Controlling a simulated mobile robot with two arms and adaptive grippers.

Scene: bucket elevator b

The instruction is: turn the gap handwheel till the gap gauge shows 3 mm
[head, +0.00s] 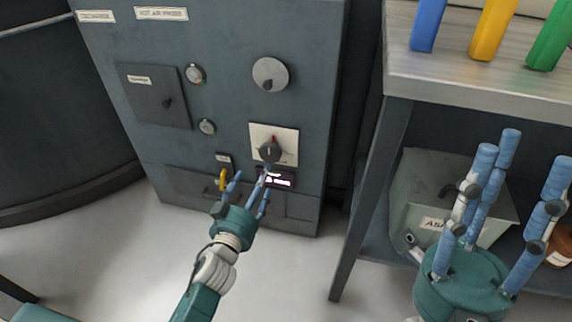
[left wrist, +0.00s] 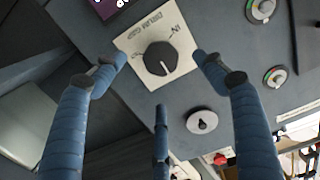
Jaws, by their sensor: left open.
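A red mark stands above the knob in the head view. Just below is a small lit display (head: 278,181), perhaps the gap gauge; its reading is too small to tell. My left gripper (head: 251,182) is open and empty, its fingers spread before the knob, with no clear contact. My right gripper (head: 525,160) is open and empty at the lower right.
A pale round dial (head: 270,74) sits above the knob plate. A yellow handle (head: 223,180) is close to my left fingers. A workbench (head: 475,85) with blue, yellow and green blocks stands right; a grey bin (head: 440,190) is beneath it. Pale floor lies clear in front.

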